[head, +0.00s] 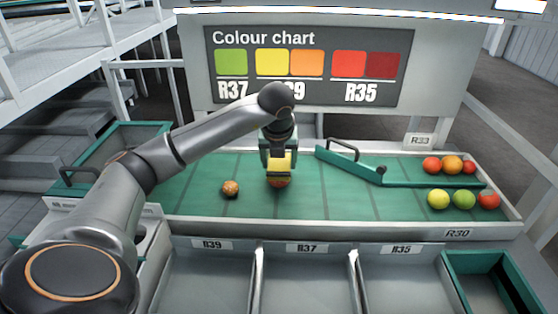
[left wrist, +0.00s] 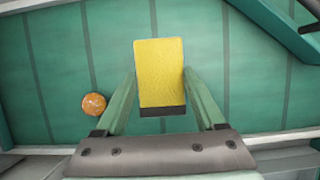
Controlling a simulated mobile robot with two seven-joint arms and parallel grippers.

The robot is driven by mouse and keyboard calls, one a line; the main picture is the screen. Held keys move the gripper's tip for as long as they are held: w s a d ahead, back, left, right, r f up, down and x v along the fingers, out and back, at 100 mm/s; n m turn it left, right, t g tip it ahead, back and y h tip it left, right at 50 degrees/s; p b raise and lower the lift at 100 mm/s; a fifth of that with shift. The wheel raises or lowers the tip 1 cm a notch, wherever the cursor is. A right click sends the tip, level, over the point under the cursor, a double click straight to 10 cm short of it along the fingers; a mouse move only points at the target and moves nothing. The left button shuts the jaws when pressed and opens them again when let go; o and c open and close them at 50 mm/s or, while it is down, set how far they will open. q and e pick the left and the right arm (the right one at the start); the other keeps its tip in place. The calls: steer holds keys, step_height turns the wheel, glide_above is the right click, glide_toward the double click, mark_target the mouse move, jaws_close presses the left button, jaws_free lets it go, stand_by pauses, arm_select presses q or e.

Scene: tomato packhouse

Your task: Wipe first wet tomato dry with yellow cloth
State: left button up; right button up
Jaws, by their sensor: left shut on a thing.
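My left gripper (head: 279,168) is shut on the yellow cloth (head: 283,162), a block-like pad that fills the space between the fingers in the left wrist view (left wrist: 160,72). A second, speckled orange tomato (head: 231,188) lies on the green belt to the left, apart from the gripper, and shows in the left wrist view (left wrist: 94,104). My right gripper is not in view.
Several tomatoes, including a green one (head: 464,199), sit at the belt's right end. A green diverter bar (head: 350,165) stands right of my gripper. Bins labelled R39, R37 and R35 (head: 402,249) line the front. The colour chart (head: 310,65) stands behind.

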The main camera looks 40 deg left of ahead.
arm_select(q)
steer(key=shift+w+a, duration=0.1)
steer(key=shift+w+a, duration=0.6)
steer(key=shift+w, duration=0.15)
steer(key=shift+s+d, duration=0.7)
steer(key=shift+s, duration=0.2)
steer(key=shift+s+d, duration=0.7)
steer(key=shift+s, duration=0.15)
steer(key=shift+w, duration=0.1)
steer(key=shift+w+a, duration=1.4)
steer(key=shift+w, duration=0.25)
steer(key=shift+s+d+f, duration=0.1)
steer(key=shift+s, duration=0.05)
steer(key=shift+s+d+b, duration=0.3)
steer(key=shift+s+d, duration=1)
steer(key=shift+s, duration=0.3)
steer(key=shift+w, duration=0.1)
